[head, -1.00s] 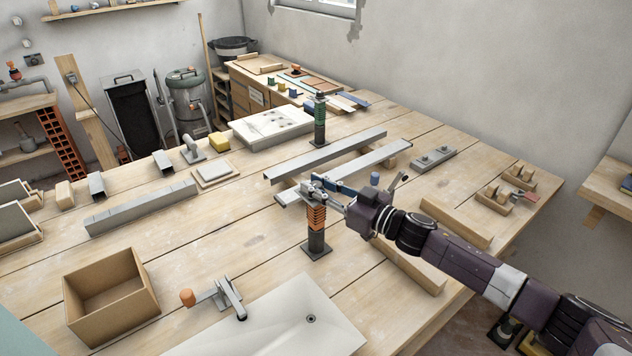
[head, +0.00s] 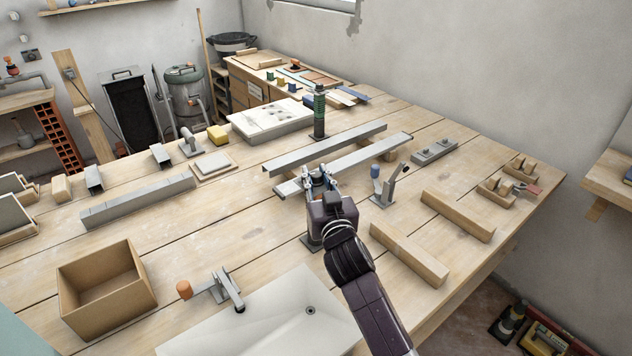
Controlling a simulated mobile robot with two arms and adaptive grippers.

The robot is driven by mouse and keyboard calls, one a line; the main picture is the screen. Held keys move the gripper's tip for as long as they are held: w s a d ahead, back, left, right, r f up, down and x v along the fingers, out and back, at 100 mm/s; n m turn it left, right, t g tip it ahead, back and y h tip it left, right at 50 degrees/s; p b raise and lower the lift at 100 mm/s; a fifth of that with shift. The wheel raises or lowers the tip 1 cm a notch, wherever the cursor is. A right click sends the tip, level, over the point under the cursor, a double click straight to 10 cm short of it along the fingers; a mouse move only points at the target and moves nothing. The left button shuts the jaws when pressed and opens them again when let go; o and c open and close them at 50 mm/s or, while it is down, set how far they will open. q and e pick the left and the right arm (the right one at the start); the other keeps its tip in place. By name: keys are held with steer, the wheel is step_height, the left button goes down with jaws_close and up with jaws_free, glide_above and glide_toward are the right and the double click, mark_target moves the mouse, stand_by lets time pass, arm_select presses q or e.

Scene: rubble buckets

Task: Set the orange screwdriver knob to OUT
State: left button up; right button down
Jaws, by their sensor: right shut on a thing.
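The orange screwdriver knob stands upright on a dark post on the workbench. My right gripper (head: 318,177) and wrist now hide its orange ribbed part, and only an edge of its dark base plate (head: 311,243) shows beside the wrist. The right gripper reaches in from the front with its fingers at the top of the knob, shut on it. The knob's setting and any OUT mark cannot be read here. My left gripper is not in view.
A green ribbed knob on a post (head: 319,112) stands farther back. Grey metal bars (head: 340,146) lie just behind the gripper. A lever fixture (head: 388,185) and wooden blocks (head: 408,254) are close on the right. A white sink (head: 275,318) lies in front.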

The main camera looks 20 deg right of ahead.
mark_target(317, 180)
steer(key=shift+f+m+h+b, duration=0.2)
steer(key=shift+m+h+b, duration=0.2)
steer(key=shift+h, duration=0.3)
steer(key=c, duration=1.7)
jaws_free()
steer(key=shift+w+r, duration=0.1)
steer(key=shift+o, duration=0.2)
steer(key=s, duration=0.5)
steer(key=s+a, duration=0.1)
steer(key=s, duration=0.1)
steer(key=shift+s, duration=0.25)
